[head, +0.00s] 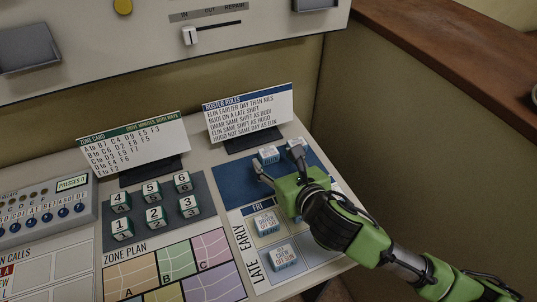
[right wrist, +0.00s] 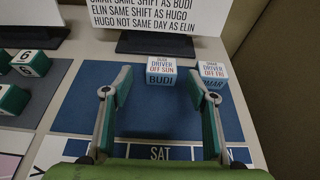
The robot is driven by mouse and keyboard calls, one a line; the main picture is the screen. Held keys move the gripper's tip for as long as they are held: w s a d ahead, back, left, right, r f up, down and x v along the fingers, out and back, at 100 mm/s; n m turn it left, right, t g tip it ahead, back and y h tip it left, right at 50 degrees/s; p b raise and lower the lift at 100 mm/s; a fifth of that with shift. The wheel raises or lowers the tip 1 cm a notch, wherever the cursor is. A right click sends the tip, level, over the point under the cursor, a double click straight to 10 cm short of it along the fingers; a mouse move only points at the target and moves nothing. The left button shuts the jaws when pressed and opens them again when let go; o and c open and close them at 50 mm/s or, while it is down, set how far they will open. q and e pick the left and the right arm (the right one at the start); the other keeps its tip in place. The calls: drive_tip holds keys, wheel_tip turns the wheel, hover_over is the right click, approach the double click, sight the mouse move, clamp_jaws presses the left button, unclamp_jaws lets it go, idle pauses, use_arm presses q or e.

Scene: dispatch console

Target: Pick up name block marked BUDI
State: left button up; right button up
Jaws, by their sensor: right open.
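The name block marked BUDI (right wrist: 161,72) is a white block with "DRIVER OFF SUN" on top. It stands at the far edge of the blue mat (right wrist: 165,115) and also shows in the head view (head: 268,154). My right gripper (right wrist: 160,92) is open and empty over the mat, short of the block. In the right wrist view the block lies ahead, between the lines of the two fingers and apart from them. My left gripper is out of view.
The roster rules card (head: 248,112) stands just behind the blocks. Two other name blocks (head: 266,223) (head: 283,256) sit on the roster grid. Numbered green blocks (head: 154,217) stand on a grey mat to the left. The console's right edge drops off beside my arm.

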sight(271, 155)
drive_tip(key=x, duration=0.5)
drive_tip(key=shift+d+f, duration=0.1)
drive_tip(key=shift+f, duration=0.05)
drive_tip(key=c, duration=1.1)
